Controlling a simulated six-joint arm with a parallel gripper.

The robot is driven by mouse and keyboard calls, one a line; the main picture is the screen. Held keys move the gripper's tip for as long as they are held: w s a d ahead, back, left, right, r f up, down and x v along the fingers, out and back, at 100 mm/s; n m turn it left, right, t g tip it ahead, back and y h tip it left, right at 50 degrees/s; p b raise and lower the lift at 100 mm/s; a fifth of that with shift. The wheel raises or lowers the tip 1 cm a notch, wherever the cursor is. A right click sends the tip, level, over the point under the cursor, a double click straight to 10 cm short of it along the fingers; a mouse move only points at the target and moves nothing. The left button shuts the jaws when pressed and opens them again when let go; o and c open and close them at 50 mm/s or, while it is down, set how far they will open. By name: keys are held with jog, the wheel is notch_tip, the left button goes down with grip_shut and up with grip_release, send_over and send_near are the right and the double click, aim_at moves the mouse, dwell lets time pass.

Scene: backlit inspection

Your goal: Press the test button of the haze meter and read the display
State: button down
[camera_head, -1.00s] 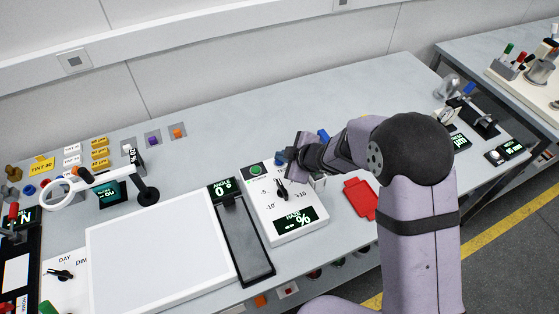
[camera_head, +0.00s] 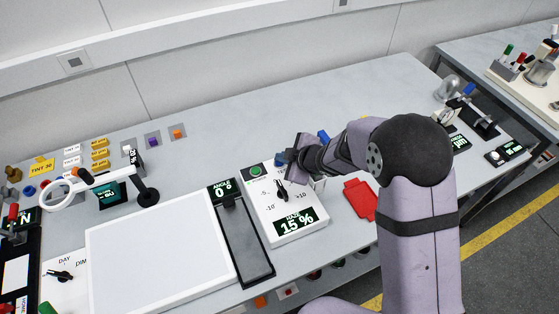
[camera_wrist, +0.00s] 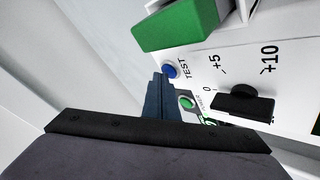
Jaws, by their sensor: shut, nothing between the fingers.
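The haze meter (camera_head: 266,207) is a white box on the bench, centre of the head view. Its dark display (camera_head: 295,222) reads HAZE 15 %. The blue TEST button (camera_head: 280,160) is at its far edge and also shows in the wrist view (camera_wrist: 170,70). A black knob (camera_head: 281,189) has a scale from -10 to +10. My gripper (camera_head: 290,167) is shut and empty over the meter's far right side. Its fingertips (camera_wrist: 158,82) are close beside the TEST button; contact is unclear.
A green block (camera_wrist: 180,25) is close to the TEST button in the wrist view. A red plate (camera_head: 361,199) lies right of the meter. A black track with an angle display (camera_head: 222,188) and a white panel (camera_head: 155,250) are left.

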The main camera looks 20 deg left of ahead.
aim_at(282, 167)
jog(key=shift+r+p, duration=0.5)
jog(key=shift+r, duration=0.1)
notch_tip(282, 167, up, 5)
jog(key=p, duration=0.5)
dwell(0.8)
